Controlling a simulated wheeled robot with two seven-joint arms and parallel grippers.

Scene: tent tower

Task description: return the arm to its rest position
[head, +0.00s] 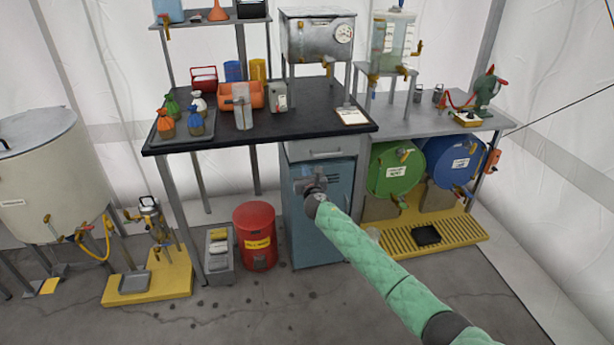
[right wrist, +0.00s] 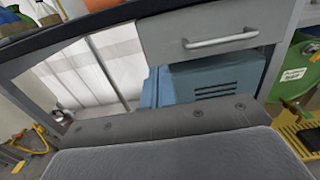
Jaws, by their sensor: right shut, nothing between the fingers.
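My right arm, in a green quilted sleeve, reaches in from the lower right of the head view. Its gripper (head: 309,184) is in front of the blue cabinet (head: 336,235), below the grey drawer (head: 320,151). The gripper is shut and holds nothing. In the right wrist view, grey parts of my own arm fill the lower part, with the blue cabinet (right wrist: 212,80) and the drawer (right wrist: 205,32) with its handle behind. The fingertips do not show there. My left gripper is out of view.
The black-topped table (head: 300,121) stands above the gripper, carrying bags, an orange caddy (head: 240,96) and containers. A red bin (head: 256,235) stands left of the cabinet. Green (head: 394,170) and blue (head: 453,161) drums lie to the right over a yellow grate (head: 440,238). Bare floor (head: 240,310) lies in front.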

